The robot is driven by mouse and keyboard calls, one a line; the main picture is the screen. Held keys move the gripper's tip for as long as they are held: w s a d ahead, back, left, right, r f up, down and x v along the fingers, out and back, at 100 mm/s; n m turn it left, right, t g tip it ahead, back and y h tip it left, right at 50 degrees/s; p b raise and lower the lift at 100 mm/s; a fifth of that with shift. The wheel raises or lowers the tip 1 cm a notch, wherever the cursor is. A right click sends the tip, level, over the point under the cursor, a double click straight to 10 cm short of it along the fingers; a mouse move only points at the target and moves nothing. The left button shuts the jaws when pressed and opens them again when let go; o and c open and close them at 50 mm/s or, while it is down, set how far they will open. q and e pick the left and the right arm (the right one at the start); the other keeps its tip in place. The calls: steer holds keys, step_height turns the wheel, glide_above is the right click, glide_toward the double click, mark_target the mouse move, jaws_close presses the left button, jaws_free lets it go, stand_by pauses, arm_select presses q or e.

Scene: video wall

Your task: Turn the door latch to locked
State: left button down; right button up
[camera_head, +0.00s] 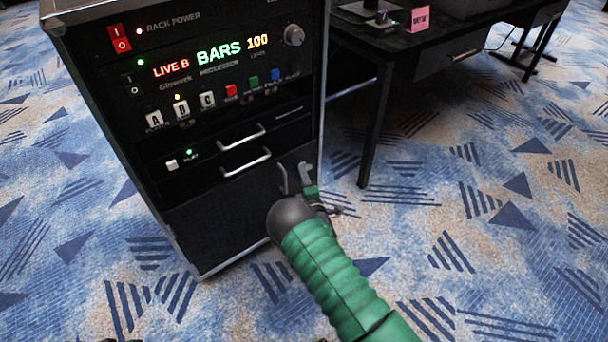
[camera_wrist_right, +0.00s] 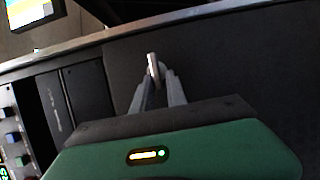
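The black equipment rack (camera_head: 214,215) stands at left, with a plain dark lower door panel. In the right wrist view, the small silver door latch (camera_wrist_right: 153,68) stands out from that dark panel, close to the rack's metal edge. My right gripper (camera_head: 308,178) is at the lower right of the rack. Its two grey fingers (camera_wrist_right: 159,80) close in from both sides of the latch and appear shut on it. The latch's exact angle is hard to read. In the head view, my gripper and wrist partly cover this area. My left gripper is not in view.
A curved silver handle (camera_head: 283,179) shows just left of my gripper. Two drawer handles (camera_head: 244,160) and a lit control panel (camera_head: 215,70) are above. A black desk (camera_head: 410,45) with a pink note (camera_head: 420,19) stands behind at right. The patterned carpet (camera_head: 480,250) is clear at right.

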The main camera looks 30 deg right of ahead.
steer(key=o, duration=0.3)
steer(key=p+v, duration=0.6)
steer(key=v, duration=1.1)
steer(key=shift+p, duration=0.4)
steer(key=shift+w, duration=0.1)
